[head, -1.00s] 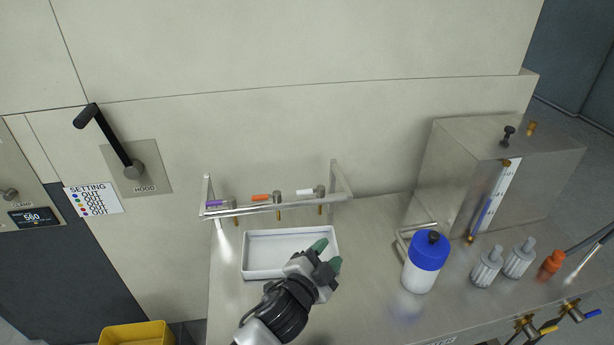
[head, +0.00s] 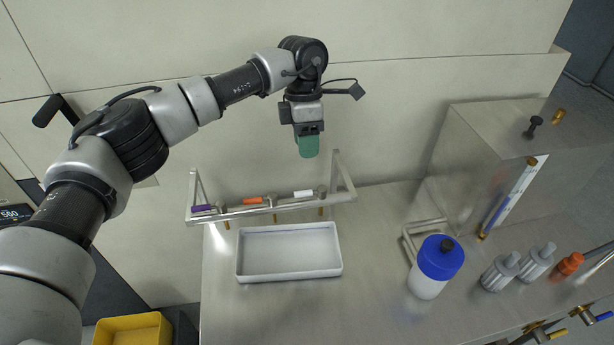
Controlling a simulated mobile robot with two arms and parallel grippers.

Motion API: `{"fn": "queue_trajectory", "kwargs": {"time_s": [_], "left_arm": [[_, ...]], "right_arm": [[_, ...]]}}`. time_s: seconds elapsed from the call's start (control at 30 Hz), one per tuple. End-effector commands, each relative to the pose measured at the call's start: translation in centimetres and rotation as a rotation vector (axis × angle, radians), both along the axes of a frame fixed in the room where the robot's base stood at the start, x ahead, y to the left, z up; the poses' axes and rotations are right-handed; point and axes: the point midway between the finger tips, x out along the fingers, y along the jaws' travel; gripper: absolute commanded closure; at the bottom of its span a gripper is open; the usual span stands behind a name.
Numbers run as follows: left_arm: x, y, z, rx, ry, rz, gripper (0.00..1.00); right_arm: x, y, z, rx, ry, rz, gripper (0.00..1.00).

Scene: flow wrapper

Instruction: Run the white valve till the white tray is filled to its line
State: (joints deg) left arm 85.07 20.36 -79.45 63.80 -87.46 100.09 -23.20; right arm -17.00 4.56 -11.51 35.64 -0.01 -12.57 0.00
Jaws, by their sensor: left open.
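The white tray (head: 250,277) sits on the steel bench under the valve rail. Its inside looks plain white; I cannot make out a fill line or any liquid. The white valve handle (head: 303,193) is the rightmost of three on the rail, with a brass spout below it. No stream shows under it. My left gripper (head: 308,150) is open, pointing down with green fingertips, above the white valve in the picture and apart from it. Its fingers overlap in this view. My right gripper is not in view.
An orange valve (head: 253,200) and a purple valve (head: 203,208) share the steel rail (head: 240,213). A blue-topped white bottle (head: 436,267), grey bottles (head: 500,272) and a steel tank with a gauge (head: 480,150) stand right. A yellow bin (head: 132,330) is at lower left.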

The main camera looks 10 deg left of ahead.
Motion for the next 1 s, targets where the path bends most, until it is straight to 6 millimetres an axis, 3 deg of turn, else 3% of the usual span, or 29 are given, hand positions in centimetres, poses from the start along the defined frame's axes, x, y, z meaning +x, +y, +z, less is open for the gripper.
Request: {"fn": "queue_trajectory", "kwargs": {"time_s": [0.17,0.6,0.8,1.0], "left_arm": [[-0.3,0.1,-1.4,0.013,0.005,-0.001,0.59],[-1.8,-0.6,-8.9,0.009,0.004,-0.002,0.59],[-2.0,-0.7,-10.3,0.008,0.002,-0.001,0.59],[-2.0,-0.7,-10.4,0.007,0.001,-0.001,0.59]], "right_arm": [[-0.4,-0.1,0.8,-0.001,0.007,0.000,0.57],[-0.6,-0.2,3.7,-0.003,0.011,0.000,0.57],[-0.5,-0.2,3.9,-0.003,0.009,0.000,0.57],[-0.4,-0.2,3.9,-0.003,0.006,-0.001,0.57]]}}
